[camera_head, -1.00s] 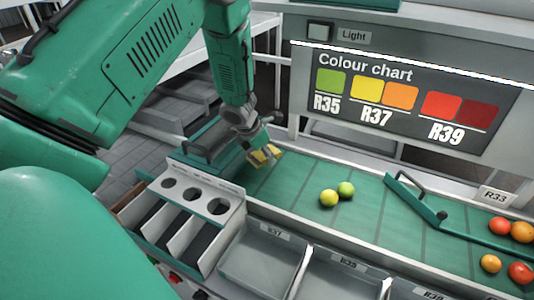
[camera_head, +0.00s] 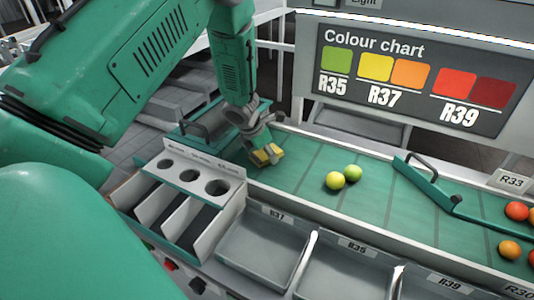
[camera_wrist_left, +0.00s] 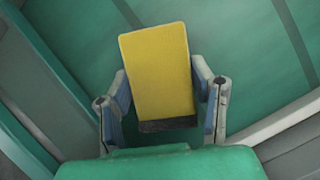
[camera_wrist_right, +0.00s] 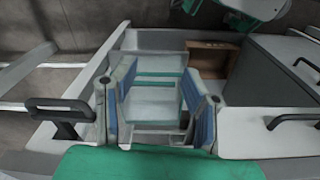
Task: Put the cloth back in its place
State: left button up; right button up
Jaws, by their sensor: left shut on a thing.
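The yellow cloth (camera_wrist_left: 157,70) is a flat rectangular pad with a dark lower edge. My left gripper (camera_head: 266,152) is shut on it, with one finger on each side in the left wrist view. The cloth also shows in the head view (camera_head: 268,155), at the left end of the green belt (camera_head: 300,165). I cannot tell whether it touches the belt. My right gripper (camera_wrist_right: 160,100) shows only in the right wrist view; it is open, with nothing between its fingers.
Two yellow-green tomatoes (camera_head: 344,177) lie mid-belt, right of the cloth. A green bar (camera_head: 428,186) crosses the belt farther right, with red and orange tomatoes beyond. A sizing box with round holes (camera_head: 192,175) and grey trays (camera_head: 262,250) stand along the near side.

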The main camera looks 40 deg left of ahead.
pick_arm(q)
jog(key=shift+f, duration=0.15)
dwell(0.4)
jog(key=o, duration=1.3)
jog(key=shift+c, duration=0.4)
jog(key=shift+c, duration=1.3)
notch_tip(320, 180, up, 7)
jog(key=p, duration=0.5)
jog(key=shift+p, duration=0.3)
